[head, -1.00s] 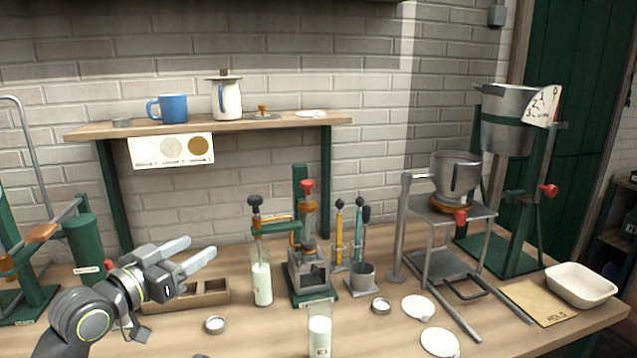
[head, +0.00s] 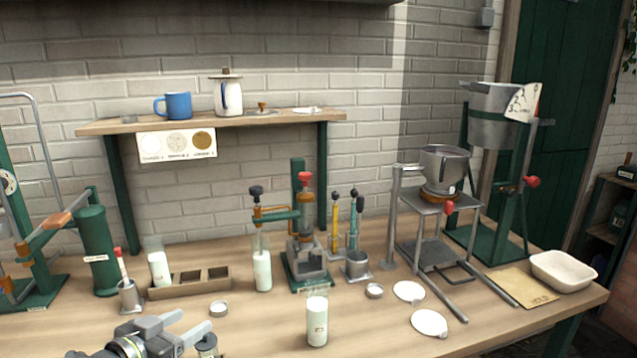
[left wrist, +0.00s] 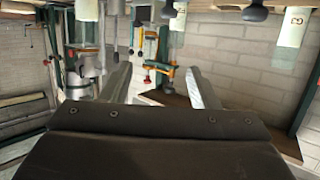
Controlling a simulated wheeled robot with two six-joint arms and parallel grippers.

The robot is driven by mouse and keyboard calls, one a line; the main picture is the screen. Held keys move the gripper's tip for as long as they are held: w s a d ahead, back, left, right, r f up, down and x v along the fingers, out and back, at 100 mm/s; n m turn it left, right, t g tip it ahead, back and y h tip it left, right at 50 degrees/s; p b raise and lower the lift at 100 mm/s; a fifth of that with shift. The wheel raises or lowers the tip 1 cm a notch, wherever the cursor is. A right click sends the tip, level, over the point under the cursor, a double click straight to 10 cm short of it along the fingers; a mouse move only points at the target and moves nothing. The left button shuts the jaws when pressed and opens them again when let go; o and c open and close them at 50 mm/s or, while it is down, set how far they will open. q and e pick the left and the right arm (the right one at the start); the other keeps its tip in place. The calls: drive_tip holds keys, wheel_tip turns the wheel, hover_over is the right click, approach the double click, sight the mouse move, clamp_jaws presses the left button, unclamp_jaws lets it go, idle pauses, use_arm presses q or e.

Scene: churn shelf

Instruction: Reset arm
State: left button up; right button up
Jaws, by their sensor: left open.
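My left gripper (head: 190,332) is low at the lower left of the head view, over the front part of the table. Its two fingers are apart with nothing between them. In the left wrist view the open fingers (left wrist: 158,88) also show, with the bench gear beyond them and no object held. A small dark-topped item (head: 206,344) shows right by the fingertips; I cannot tell if they touch. My right gripper is not in view.
A wooden rack (head: 188,283) holds a white-filled bottle (head: 159,269). More milk bottles stand at the green press (head: 262,270) and at the front (head: 317,322). A metal cup (head: 130,295) with a red-tipped tool is left of the rack. Open table lies at front right.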

use_arm(q)
drive_tip(key=s+a+f+n+g+y, duration=0.2)
drive_tip(key=s+f+g+y, duration=0.2)
drive_tip(key=s+f, duration=0.95)
drive_tip(key=s+a+f+n+g+y, duration=0.2)
drive_tip(key=s+f+g, duration=0.15)
drive_tip(key=s, duration=0.65)
drive_tip(key=s+a+f+n+g+y, duration=0.1)
drive_tip(key=s+a+f+g+y, duration=0.1)
drive_tip(key=s+f, duration=0.5)
wheel_tip(320, 180, down, 24)
drive_tip(key=s+a+g, duration=0.2)
drive_tip(key=s, duration=0.1)
drive_tip(key=s+d+f+h, duration=0.1)
drive_tip(key=s+d+f, duration=0.1)
drive_tip(key=s+f, duration=1.2)
drive_tip(key=shift+f+g, duration=0.25)
drive_tip(key=shift+g, duration=0.2)
